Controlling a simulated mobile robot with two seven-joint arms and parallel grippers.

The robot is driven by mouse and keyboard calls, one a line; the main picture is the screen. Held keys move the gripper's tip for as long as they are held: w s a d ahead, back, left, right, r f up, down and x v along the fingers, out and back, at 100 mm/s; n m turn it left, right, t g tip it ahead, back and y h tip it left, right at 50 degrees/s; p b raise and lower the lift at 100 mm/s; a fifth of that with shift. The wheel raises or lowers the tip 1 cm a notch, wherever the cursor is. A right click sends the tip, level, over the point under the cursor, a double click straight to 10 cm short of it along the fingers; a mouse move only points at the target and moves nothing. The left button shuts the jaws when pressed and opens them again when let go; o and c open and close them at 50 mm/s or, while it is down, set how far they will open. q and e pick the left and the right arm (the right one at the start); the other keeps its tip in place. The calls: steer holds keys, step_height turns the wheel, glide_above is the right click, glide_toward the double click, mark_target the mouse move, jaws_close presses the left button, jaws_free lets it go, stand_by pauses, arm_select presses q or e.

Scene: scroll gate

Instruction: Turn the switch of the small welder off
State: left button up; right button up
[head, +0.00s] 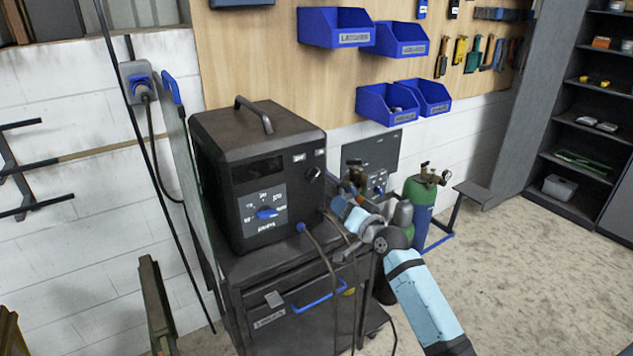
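A large black welder (258,165) with a top handle stands on a cart; its front has a dial panel with a blue switch (267,213). Behind it to the right is a smaller dark unit (372,150), which looks like the small welder. A small blue switch (378,190) shows low on its front; its setting is too small to read. My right gripper (350,206) is in front of the smaller unit, close to the large welder's right side. Its fingers are not clear, and I cannot tell whether it touches anything. My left gripper is out of view.
Blue bins (388,104) hang on the wooden wall above. Shelves (590,130) stand far right; the floor before them is clear.

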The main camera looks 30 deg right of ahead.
mark_target(316, 177)
steer(key=w, duration=0.4)
steer(key=w+p, duration=0.1)
steer(key=w, duration=0.4)
steer(key=w+r, duration=0.1)
steer(key=w, duration=0.3)
steer(key=shift+w+d+p, duration=0.15)
steer(key=shift+d+p, duration=0.25)
steer(key=shift+w, duration=0.55)
jaws_close()
